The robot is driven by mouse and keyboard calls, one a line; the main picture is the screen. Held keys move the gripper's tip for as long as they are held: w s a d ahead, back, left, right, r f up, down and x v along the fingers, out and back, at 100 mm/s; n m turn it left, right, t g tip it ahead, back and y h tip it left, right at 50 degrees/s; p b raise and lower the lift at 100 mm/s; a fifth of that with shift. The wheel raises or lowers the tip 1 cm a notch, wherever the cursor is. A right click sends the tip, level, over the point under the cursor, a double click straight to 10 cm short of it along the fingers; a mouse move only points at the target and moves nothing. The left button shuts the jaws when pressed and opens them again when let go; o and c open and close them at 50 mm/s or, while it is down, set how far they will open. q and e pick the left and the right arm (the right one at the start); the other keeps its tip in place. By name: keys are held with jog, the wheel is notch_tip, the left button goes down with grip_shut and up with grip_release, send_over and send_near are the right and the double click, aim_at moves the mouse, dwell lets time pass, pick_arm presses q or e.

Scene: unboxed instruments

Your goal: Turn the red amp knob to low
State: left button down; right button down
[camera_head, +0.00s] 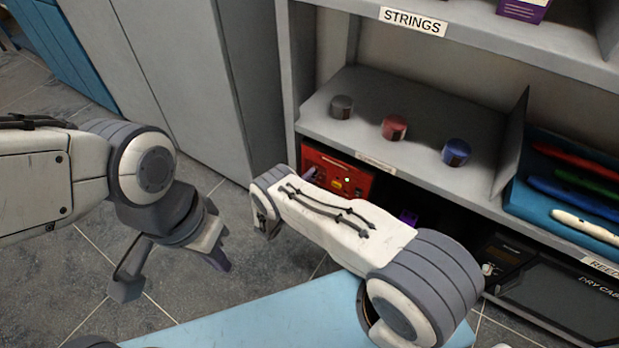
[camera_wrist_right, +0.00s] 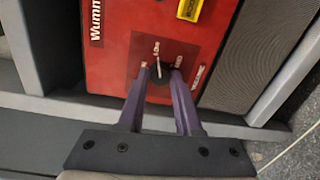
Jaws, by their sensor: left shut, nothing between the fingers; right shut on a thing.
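The red amp (camera_head: 357,183) stands on the lower shelf in the head view, partly behind my right arm. In the right wrist view its red panel (camera_wrist_right: 115,72) fills the upper part. A dark round knob (camera_wrist_right: 159,88) with a pale pointer line sits low on the panel, its pointer towards the top of the picture. My right gripper (camera_wrist_right: 160,80) is shut on the knob, one purple finger on each side. My left gripper (camera_head: 218,262) is shut and empty, over the floor at left, away from the amp.
Grey, red and blue cylinders (camera_head: 394,127) stand on the shelf above the amp. A blue tray (camera_head: 535,203) with coloured instruments is to their right. A dry cabinet (camera_head: 560,290) stands lower right. A light blue surface (camera_head: 270,315) lies below my arms. The floor at left is clear.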

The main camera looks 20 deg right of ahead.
jog(key=shift+a+f, duration=0.1)
dwell(0.3)
jog(key=c, duration=0.6)
grip_release()
jog(key=p+v, duration=0.2)
jog(key=v, duration=0.8)
jog(key=shift+s+a, duration=0.15)
jog(key=shift+s, duration=0.05)
